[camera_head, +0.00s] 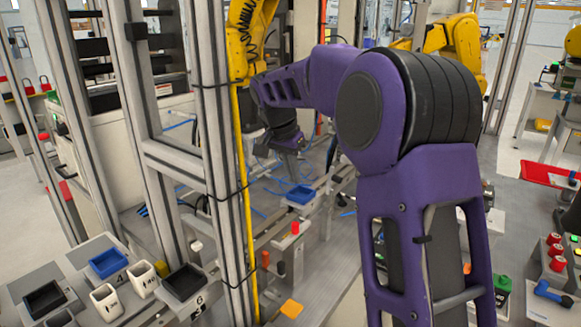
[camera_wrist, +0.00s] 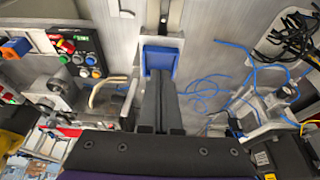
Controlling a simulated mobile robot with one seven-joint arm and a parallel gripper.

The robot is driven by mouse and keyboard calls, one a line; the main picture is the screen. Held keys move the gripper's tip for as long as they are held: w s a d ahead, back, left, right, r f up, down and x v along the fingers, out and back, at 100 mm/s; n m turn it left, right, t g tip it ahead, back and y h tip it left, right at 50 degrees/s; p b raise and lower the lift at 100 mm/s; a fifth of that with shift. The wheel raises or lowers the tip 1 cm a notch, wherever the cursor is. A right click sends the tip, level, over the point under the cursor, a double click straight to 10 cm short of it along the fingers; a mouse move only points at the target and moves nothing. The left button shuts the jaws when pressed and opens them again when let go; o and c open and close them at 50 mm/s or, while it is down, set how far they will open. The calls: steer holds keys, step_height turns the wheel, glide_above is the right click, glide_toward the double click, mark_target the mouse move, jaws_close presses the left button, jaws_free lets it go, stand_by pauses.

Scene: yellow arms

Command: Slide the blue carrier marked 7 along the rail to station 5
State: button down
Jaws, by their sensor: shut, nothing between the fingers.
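A blue carrier (camera_head: 300,194) sits on the rail (camera_head: 262,240) in the head view, past the upright post. In the wrist view the blue carrier (camera_wrist: 160,60) is straight ahead of my fingertips. No number is readable on it. My gripper (camera_head: 290,143) is in the head view, above and behind the carrier. In the wrist view my gripper (camera_wrist: 161,82) has its two dark fingers together, with nothing between them. The fingertips overlap the carrier's near edge in the picture; I cannot tell if they touch it. I cannot make out a station 5 mark.
A blue tray (camera_head: 109,263) sits on a stand marked 4 and a black tray (camera_head: 184,282) on one marked 6. A tall metal post (camera_head: 222,150) stands close left of my arm. Blue cables (camera_wrist: 205,88) lie right of the carrier; a button panel (camera_wrist: 78,50) is left.

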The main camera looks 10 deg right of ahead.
mark_target(297, 187)
steer(key=x, duration=0.5)
steer(key=shift+w+f, duration=0.1)
